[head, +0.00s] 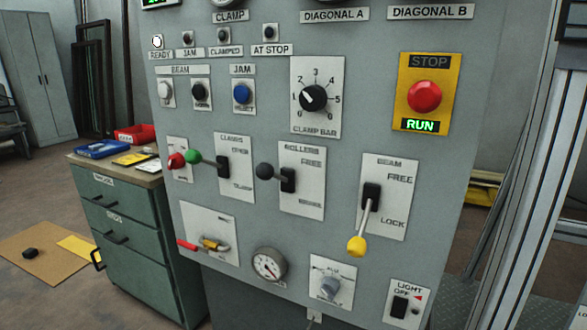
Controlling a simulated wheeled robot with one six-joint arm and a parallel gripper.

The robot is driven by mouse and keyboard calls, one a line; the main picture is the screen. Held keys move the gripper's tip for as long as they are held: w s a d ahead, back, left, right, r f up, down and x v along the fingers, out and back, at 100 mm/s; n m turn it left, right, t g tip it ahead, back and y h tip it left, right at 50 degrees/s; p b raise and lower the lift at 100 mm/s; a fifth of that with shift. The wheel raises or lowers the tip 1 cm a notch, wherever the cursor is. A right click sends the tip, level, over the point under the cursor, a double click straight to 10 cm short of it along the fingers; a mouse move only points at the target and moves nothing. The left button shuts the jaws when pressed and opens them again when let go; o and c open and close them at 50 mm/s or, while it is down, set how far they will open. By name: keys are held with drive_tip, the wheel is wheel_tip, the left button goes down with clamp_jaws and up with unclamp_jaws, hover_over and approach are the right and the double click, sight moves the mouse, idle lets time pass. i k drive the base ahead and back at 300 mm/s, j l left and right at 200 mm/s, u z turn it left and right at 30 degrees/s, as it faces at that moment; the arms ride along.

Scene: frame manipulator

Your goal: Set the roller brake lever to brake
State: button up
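The roller lever has a black ball knob (264,171) on a short arm. It comes out of a black slot block (288,180) on the white rollers plate (312,205). The plate is marked ROLLERS and FREE at the top, and a small blurred word at the bottom that looks like BRAKE. The knob stands out to the left of the block and slightly above it, on the FREE side rather than down by the lower word. My gripper is not in view, and nothing touches the lever.
A green-knobbed clamps lever (192,156) is close on the left, with a red knob (176,161) beside it. A yellow-knobbed beam lever (357,246) points down toward LOCK on the right. A drawer cabinet (130,235) stands left.

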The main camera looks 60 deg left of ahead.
sight(265, 171)
drive_tip(key=k+j+u, duration=0.1)
drive_tip(key=u, duration=2.1)
